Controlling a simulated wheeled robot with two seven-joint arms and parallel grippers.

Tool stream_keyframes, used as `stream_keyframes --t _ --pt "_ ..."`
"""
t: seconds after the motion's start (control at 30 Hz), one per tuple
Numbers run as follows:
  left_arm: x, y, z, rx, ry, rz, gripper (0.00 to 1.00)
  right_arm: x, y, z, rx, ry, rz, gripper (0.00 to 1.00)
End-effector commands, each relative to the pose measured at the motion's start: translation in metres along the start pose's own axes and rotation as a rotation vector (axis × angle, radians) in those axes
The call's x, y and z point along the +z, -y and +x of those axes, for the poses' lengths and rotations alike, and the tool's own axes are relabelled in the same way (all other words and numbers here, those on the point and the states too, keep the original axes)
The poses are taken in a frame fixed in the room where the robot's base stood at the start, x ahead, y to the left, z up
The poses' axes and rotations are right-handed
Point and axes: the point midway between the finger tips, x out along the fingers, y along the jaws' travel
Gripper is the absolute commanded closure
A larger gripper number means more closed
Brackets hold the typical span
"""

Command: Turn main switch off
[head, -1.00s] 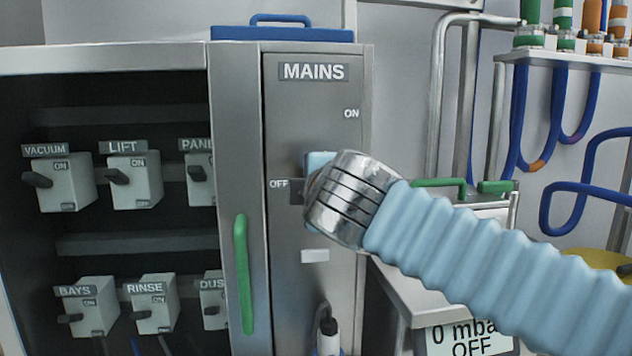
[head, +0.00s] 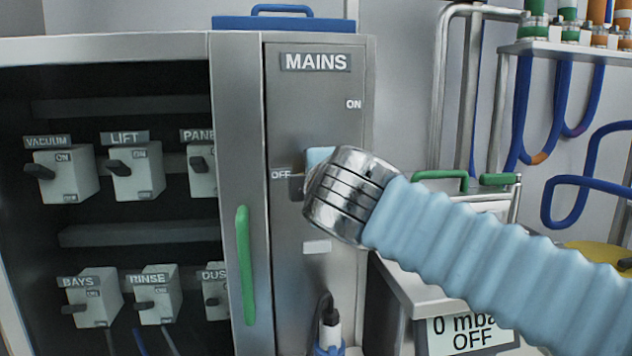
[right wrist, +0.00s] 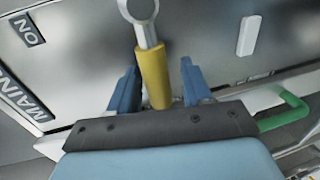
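The main switch sits on the steel MAINS panel (head: 315,110), with an ON label (head: 353,104) at upper right and an OFF label (head: 281,174) at left. In the head view my right gripper and wrist cover the switch. In the right wrist view its yellow handle (right wrist: 153,80) on a metal shaft lies between the two blue fingers of my right gripper (right wrist: 158,85). A gap shows beside the right finger; contact at the left finger is unclear. The handle appears to point towards the panel's left side, away from ON. My left gripper is out of view.
An open cabinet left of the panel holds several small switches, such as LIFT (head: 137,175). A green door handle (head: 246,265) stands between. A plug (head: 328,335) hangs below. A display (head: 465,333) reads 0 mbar OFF. Pipes and blue hoses are at right.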

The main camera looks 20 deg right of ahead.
Motion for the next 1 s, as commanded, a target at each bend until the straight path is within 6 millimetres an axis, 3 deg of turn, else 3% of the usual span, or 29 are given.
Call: stream_keyframes --t 0.17,0.27,0.7,1.0 --pt "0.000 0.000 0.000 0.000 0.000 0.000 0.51 0.000 -0.001 -0.006 0.002 0.000 0.001 0.51" --pt "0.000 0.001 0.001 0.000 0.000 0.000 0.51 0.000 -0.001 -0.021 0.005 0.000 0.001 0.51" --pt "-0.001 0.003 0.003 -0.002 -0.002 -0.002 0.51 0.000 0.000 -0.120 0.003 0.000 0.001 0.51" --pt "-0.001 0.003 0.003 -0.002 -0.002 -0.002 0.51 0.000 0.000 -0.139 0.000 0.000 0.000 0.51"
